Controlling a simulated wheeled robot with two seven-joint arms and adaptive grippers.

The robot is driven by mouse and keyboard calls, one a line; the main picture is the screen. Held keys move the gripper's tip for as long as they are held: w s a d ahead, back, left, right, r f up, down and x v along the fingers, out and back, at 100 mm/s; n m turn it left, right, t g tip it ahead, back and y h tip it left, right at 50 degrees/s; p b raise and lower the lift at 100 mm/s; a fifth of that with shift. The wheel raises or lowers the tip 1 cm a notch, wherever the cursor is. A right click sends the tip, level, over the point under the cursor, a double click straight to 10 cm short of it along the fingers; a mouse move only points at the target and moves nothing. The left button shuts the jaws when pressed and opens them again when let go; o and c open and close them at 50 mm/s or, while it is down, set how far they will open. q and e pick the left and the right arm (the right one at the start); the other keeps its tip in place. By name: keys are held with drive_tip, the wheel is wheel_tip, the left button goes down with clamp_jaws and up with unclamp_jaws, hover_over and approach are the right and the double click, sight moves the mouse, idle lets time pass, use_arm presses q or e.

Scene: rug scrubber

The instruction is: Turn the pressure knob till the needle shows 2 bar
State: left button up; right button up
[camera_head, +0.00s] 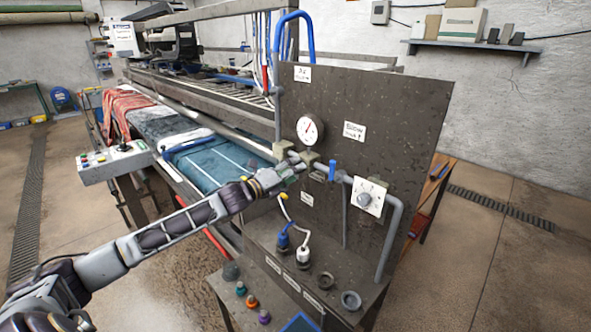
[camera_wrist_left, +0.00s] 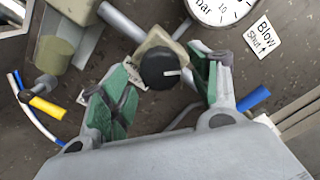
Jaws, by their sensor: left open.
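The pressure gauge (camera_head: 310,129) is a round white dial with a red needle on the dark panel (camera_head: 375,105). Its lower part also shows at the top of the left wrist view (camera_wrist_left: 213,8), where the needle is out of frame. The black pressure knob (camera_wrist_left: 160,68), with a white pointer mark, sits on a beige valve body on the grey pipe. My left gripper (camera_wrist_left: 160,97) is open, its green-padded fingers on either side of the knob, with a gap visible at each side. In the head view my left gripper (camera_head: 295,168) is in front of the pipe below the gauge. My right gripper is not in view.
A blue lever (camera_head: 332,170) stands right of the knob, and a white dial plate (camera_head: 370,196) is farther right. A blue-and-white hose pair hangs below.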

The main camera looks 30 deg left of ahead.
use_arm(q)
drive_tip(key=shift+x, duration=0.85)
drive_tip(key=shift+d, duration=0.1)
drive_tip(key=c, duration=1)
